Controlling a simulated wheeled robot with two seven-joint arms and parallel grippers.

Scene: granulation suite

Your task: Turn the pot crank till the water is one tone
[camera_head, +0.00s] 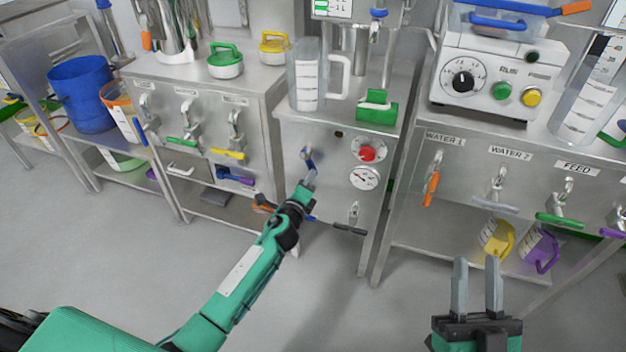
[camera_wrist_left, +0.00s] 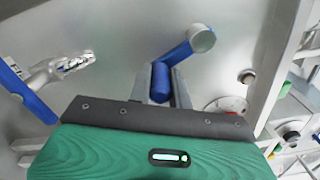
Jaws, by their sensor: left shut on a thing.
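The blue pot crank (camera_head: 307,154) is on the steel front panel of the middle cabinet (camera_head: 325,205). In the left wrist view its blue arm (camera_wrist_left: 178,53) runs down and left from a round grey hub to a blue grip (camera_wrist_left: 161,84). My left gripper (camera_head: 309,177) is shut on this grip, with a finger on each side. The fingers hide part of the crank in the head view. I cannot make out any water or its tone. My right gripper (camera_head: 476,272) is open and empty at the lower right, apart from everything.
A red knob (camera_head: 367,153) and a gauge (camera_head: 365,178) sit right of the crank. Taps with coloured levers line both neighbouring benches. The floor in front is clear.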

